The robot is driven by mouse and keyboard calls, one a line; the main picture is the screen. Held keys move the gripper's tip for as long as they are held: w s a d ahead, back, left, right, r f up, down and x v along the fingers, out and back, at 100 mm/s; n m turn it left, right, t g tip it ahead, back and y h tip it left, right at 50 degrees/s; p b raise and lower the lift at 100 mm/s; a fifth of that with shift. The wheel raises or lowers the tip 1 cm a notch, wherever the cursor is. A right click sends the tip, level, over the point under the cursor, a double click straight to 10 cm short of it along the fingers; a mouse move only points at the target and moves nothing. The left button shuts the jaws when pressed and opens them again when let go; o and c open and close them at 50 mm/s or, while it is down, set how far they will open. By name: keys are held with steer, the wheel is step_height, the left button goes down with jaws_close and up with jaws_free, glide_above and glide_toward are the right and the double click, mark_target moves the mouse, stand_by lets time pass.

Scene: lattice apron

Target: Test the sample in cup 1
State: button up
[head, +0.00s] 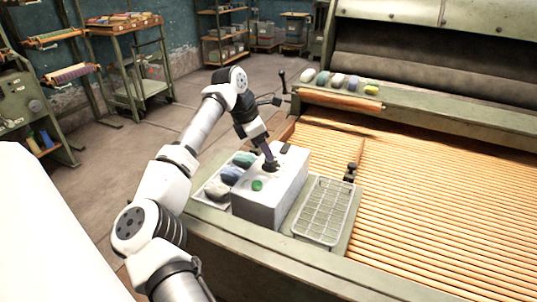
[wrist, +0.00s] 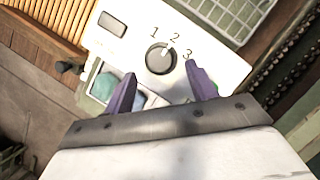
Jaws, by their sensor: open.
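The numbers 1, 2 and 3 are printed around the dial in the wrist view. The dial's pale mark seems to point toward 2. In the head view my gripper (head: 270,166) is low over the dial; contact is unclear. I see no cup clearly labelled 1.
A tray of coloured bundles (head: 230,175) lies left of the box. An empty wire rack (head: 325,210) lies at its right. Wooden slats (head: 440,200) fill the right side. Several coloured bundles (head: 340,81) sit on the ledge behind.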

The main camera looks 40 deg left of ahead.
mark_target(271, 163)
steer(key=shift+x, duration=1.9)
steer(key=c, duration=1)
steer(key=shift+n, duration=0.3)
steer(key=n+y+b, duration=0.1)
steer(key=n, duration=0.1)
steer(key=n+y+b, duration=0.1)
steer(key=n+b, duration=0.1)
steer(key=n, duration=0.1)
steer(key=shift+d+f+t, duration=0.1)
steer(key=shift+d+t, duration=0.05)
steer(key=shift+t, duration=0.15)
steer(key=shift+d+n+y+b, duration=0.1)
steer(key=shift+n+y+b, duration=0.8)
steer(key=shift+n, duration=0.8)
